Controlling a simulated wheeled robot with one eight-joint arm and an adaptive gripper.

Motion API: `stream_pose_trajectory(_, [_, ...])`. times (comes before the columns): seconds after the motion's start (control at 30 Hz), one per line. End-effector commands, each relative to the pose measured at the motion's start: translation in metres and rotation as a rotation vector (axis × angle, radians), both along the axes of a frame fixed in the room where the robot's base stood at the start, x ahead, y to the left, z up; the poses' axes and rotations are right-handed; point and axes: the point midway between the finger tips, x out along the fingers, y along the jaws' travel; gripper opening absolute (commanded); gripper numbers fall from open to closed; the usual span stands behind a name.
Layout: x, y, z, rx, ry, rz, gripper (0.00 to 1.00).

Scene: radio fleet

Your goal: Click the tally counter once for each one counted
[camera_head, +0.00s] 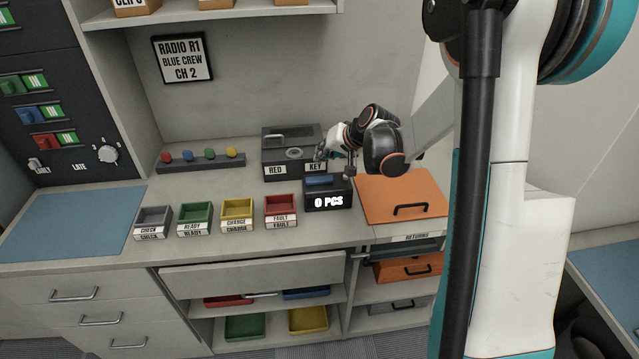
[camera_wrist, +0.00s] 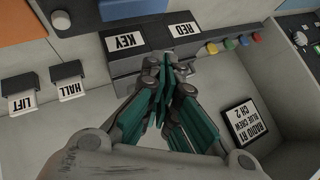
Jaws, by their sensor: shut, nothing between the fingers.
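The tally counter (camera_head: 327,198) is a dark box on the counter top, with a blue bar button (camera_head: 319,181) on top and a front display reading "0 PCS". In the wrist view part of a dark box with a blue strip (camera_wrist: 130,8) shows at the top edge, apparently the counter. My gripper (camera_head: 322,153) is behind and above the counter, in front of the dark box marked RED and KEY (camera_head: 290,150). In the wrist view my gripper's fingers (camera_wrist: 165,66) are together, with nothing between them. Their contact with the box cannot be told.
Small trays marked CHECK (camera_head: 154,214), READY (camera_head: 195,211), CHARGE (camera_head: 238,207) and FAULT (camera_head: 281,204) stand left of the counter. An orange lid (camera_head: 380,188) lies to its right. A rack of coloured knobs (camera_head: 201,160) is behind. The blue mat (camera_head: 70,220) is bare.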

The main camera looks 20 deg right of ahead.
Motion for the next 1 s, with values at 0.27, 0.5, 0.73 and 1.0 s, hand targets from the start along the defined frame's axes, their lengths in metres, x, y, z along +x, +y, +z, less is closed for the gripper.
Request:
stream_pose_trajectory(0.27, [0.0,0.0,-0.04,0.0,0.0,0.0,0.0])
stream_pose_trajectory(0.5, [0.0,0.0,-0.048,0.0,0.0,0.0,0.0])
stream_pose_trajectory(0.73, [0.0,0.0,-0.047,0.0,0.0,0.0,0.0])
stream_pose_trajectory(1.0, [0.0,0.0,-0.047,0.0,0.0,0.0,0.0])
